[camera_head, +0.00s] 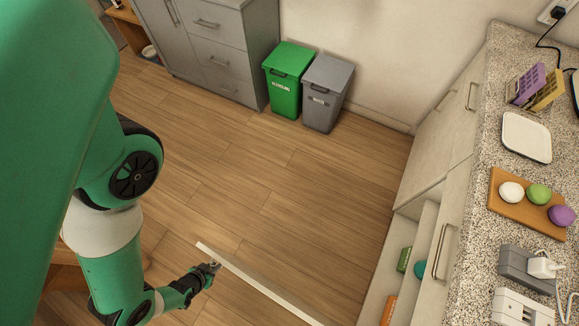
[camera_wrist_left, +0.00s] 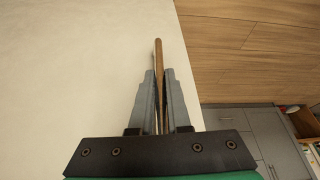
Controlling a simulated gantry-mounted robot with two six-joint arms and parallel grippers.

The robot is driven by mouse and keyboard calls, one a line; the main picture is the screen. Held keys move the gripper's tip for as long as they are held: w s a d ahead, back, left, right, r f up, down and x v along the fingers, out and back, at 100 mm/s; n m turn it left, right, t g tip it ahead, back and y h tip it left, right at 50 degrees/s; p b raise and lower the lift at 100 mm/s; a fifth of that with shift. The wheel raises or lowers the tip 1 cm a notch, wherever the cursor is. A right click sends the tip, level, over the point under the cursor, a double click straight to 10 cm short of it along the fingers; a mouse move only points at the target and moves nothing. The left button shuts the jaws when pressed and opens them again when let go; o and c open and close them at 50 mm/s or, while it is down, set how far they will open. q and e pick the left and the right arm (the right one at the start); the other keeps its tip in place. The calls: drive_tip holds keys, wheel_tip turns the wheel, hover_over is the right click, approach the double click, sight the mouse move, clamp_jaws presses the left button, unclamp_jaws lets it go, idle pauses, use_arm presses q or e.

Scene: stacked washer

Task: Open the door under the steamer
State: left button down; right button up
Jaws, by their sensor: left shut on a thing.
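A pale door (camera_head: 262,286) stands swung out over the floor, seen from above as a thin panel at the bottom of the head view. Its cream face (camera_wrist_left: 70,70) fills the left of the wrist view. My left gripper (camera_head: 212,266) is at the door's far end. In the wrist view, my left gripper's fingers (camera_wrist_left: 160,88) are shut on a thin brown handle bar (camera_wrist_left: 158,52) standing out from the door face. The door's hinge side is out of frame. I cannot pick out the steamer. My right gripper is not in view.
The counter (camera_head: 490,110) on the right holds a cutting board (camera_head: 509,204) and a white tray (camera_head: 526,137). Open shelves (camera_head: 417,229) below hold small items. Green (camera_head: 287,75) and grey (camera_head: 326,92) bins stand at the back. The wooden floor (camera_head: 290,190) between is clear.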

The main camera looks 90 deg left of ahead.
use_arm(q)
drive_tip(key=shift+s+d, duration=0.15)
drive_tip(key=shift+d, duration=0.1)
drive_tip(key=c, duration=0.9)
unclamp_jaws()
drive_tip(key=shift+r, duration=0.1)
drive_tip(key=p+v, duration=0.5)
drive_tip(key=v, duration=0.6)
drive_tip(key=shift+d+r+p, duration=0.1)
drive_tip(key=shift+r+p, duration=0.15)
drive_tip(key=shift+p, duration=0.1)
